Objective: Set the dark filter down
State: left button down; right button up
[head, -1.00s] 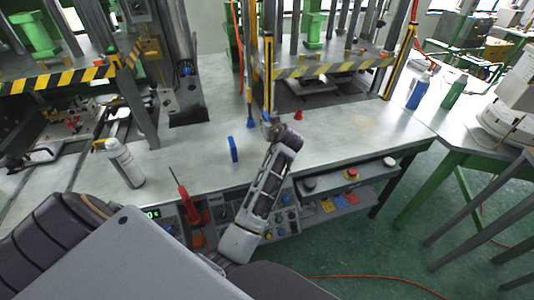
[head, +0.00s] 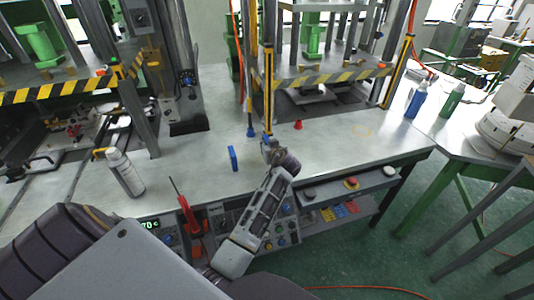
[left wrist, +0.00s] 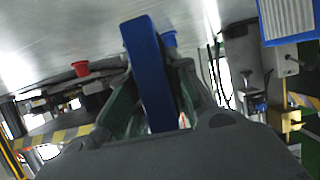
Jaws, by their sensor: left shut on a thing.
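My left gripper (head: 268,147) is over the grey table (head: 330,140), in the middle of the head view. In the left wrist view it is shut on a dark blue, flat bar (left wrist: 147,70), which I take as the dark filter. The bar stands out between the two fingers. In the head view the gripper hides the bar. I cannot tell whether the bar touches the table. A brighter blue, thin block (head: 233,158) stands on the table left of the gripper; a bright blue piece (left wrist: 290,20) shows at the wrist view's upper right. My right gripper is not in view.
A red cone (head: 298,125) stands beyond the gripper. A white bottle (head: 125,173) and a red-handled screwdriver (head: 188,212) are to the left. The press with striped bars (head: 330,69) stands behind. The table right of the gripper is clear.

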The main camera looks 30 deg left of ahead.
pick_arm(q)
jog(key=shift+f, duration=0.1)
jog(key=shift+f, duration=1.8)
jog(key=shift+f, duration=0.1)
jog(key=c, duration=1.3)
grip_release()
